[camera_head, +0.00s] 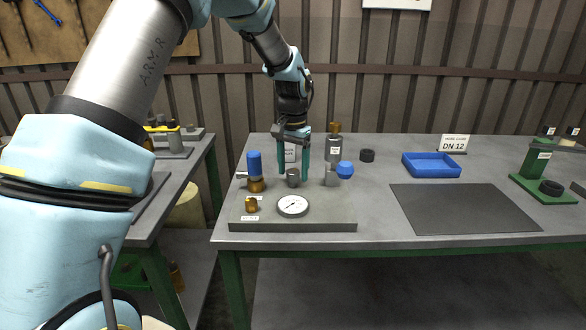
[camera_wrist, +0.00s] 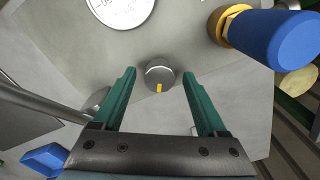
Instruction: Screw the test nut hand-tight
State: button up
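A grey round nut-like piece (camera_head: 293,179) stands on the grey test plate (camera_head: 320,215), behind the dial gauge (camera_head: 293,205). I take it to be the test nut. The wrist view shows its round top with a yellow mark (camera_wrist: 159,75). My gripper (camera_head: 294,173) points down over it. Its two green fingers (camera_wrist: 159,77) are open, one on each side of the piece, with a visible gap on both sides. The piece's lower part and any thread are hidden.
A blue-handled brass valve (camera_head: 255,170) stands left of the piece and a blue-knobbed grey fitting (camera_head: 332,177) right. A small brass part (camera_head: 251,205) sits front left. A black ring (camera_head: 367,155), blue tray (camera_head: 431,165) and clear dark mat (camera_head: 463,208) lie right.

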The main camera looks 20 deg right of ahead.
aim_at(293, 171)
notch_tip(293, 171, up, 11)
jog(key=b, duration=0.2)
dwell(0.5)
jog(key=shift+f, duration=0.15)
